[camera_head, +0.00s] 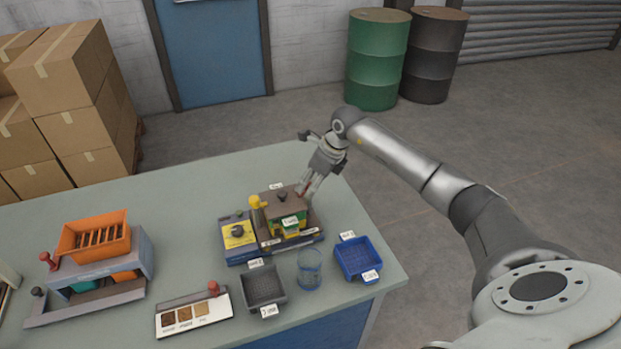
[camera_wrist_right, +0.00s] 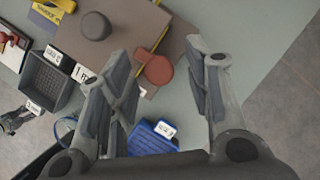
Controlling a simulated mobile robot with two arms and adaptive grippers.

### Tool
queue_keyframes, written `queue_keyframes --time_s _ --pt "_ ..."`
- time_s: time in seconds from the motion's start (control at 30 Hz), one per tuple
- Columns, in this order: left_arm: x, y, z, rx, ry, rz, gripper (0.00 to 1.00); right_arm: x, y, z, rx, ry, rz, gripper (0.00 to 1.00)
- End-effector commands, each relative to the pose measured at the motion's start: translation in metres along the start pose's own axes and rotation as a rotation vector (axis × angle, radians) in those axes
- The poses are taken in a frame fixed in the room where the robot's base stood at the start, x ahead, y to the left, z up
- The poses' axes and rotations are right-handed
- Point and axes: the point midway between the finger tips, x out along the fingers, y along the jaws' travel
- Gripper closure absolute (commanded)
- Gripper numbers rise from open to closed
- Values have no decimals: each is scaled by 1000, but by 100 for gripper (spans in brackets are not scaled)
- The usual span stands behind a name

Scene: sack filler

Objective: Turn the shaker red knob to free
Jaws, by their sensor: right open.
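A round red knob (camera_wrist_right: 158,70) sits at the edge of a boxy unit with a brown top (camera_wrist_right: 110,30) in the right wrist view. In the head view the unit (camera_head: 286,203) stands near the table's far right edge, and a bit of red (camera_head: 302,190) shows beside it. My right gripper (camera_head: 305,188) reaches down there from the right. In the wrist view its fingers (camera_wrist_right: 164,62) are apart, with the knob between them in the picture. I cannot tell whether they touch it. My left gripper does not show in the head view.
A blue bin (camera_head: 374,273), a clear beaker (camera_head: 310,283) and a grey bin (camera_head: 249,300) stand in front of the unit. A sample board (camera_head: 207,322) has another red knob (camera_head: 213,288). An orange tray (camera_head: 77,252) on a rack stands left, beside a red knob (camera_head: 49,261).

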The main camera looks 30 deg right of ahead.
Motion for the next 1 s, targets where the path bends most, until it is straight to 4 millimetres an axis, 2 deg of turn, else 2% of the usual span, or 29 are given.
queue_keyframes --time_s 0.03,0.13,0.33,0.5,0.7,1.0 --pt "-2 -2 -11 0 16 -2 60 2 0 0 1 1 1 54" --pt "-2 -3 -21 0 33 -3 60 5 0 0 0 0 1 54" --pt "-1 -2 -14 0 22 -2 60 6 0 0 0 0 0 54" --pt "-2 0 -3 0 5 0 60 5 0 0 0 0 0 75" --pt "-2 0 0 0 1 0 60 5 0 0 0 0 0 99" --pt "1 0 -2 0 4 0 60 5 0 0 38 0 -18 99"
